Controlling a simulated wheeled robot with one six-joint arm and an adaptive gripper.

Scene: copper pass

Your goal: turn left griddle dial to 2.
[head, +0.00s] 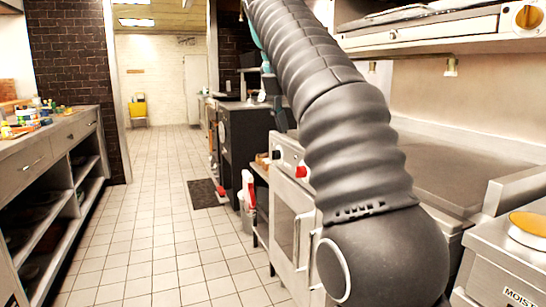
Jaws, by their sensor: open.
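A flat grey griddle-like plate (475,178) lies on the counter at the right, behind my arm. Most of the front below it is hidden by my arm, and I see no dial there that I can name as the left griddle dial. My arm rises from the lower right to the top middle. My gripper is not in view.
An upper unit with a yellow dial (528,16) hangs at the top right. A steel unit (510,250) with a yellow-topped round part stands at the lower right. A counter with open shelves (60,165) lines the left.

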